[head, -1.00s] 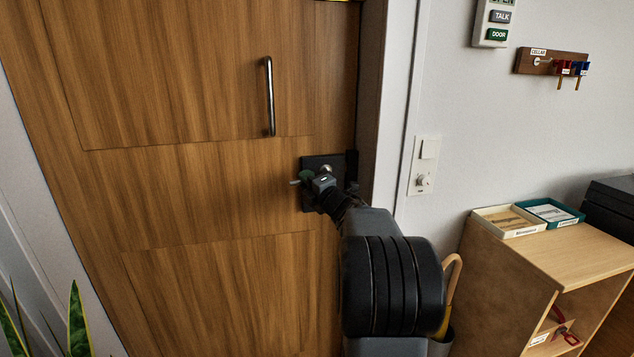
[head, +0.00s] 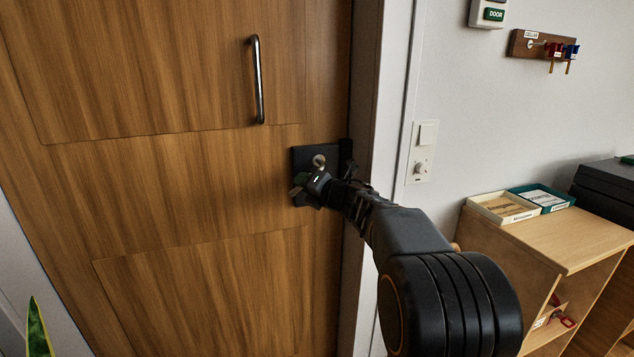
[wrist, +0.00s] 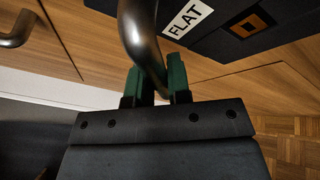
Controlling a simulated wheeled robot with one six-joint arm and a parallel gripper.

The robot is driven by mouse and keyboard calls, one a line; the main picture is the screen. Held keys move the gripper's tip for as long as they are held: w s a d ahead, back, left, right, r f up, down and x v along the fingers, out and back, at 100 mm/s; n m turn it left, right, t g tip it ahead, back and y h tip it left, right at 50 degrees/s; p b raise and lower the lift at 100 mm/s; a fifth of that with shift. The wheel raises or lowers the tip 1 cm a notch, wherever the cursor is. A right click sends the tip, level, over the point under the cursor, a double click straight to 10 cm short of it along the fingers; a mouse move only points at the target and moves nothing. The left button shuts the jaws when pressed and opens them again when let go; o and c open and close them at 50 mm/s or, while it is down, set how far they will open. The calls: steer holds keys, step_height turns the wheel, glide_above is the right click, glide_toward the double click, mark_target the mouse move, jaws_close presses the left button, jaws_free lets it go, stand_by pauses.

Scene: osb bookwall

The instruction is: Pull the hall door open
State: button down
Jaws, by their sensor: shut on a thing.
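The hall door (head: 180,180) is a wood-grain panel filling the left of the head view. I see no clear gap at its right edge. A black lock plate (head: 303,158) sits near that edge with a round metal boss on it. My gripper (head: 309,186) is at the plate, just below the boss. In the wrist view the green fingers of my gripper (wrist: 163,75) are shut on a curved metal lever handle (wrist: 139,32), which passes between them. Part of the lever is hidden by the fingers. The black plate (wrist: 225,35) there bears a FLAT label.
A vertical metal pull bar (head: 258,80) is higher on the door. The door frame (head: 365,130) and a switch panel (head: 422,150) are to the right. A wooden shelf unit (head: 560,235) stands at the right, near my arm. Plant leaves (head: 38,330) show at lower left.

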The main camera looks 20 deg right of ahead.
stand_by(0.4)
steer(key=c, duration=1.1)
jaws_free()
steer(key=shift+f, duration=0.1)
steer(key=p+v, duration=0.1)
steer(key=v, duration=1.3)
steer(key=shift+a, duration=0.1)
steer(key=shift+w, duration=0.1)
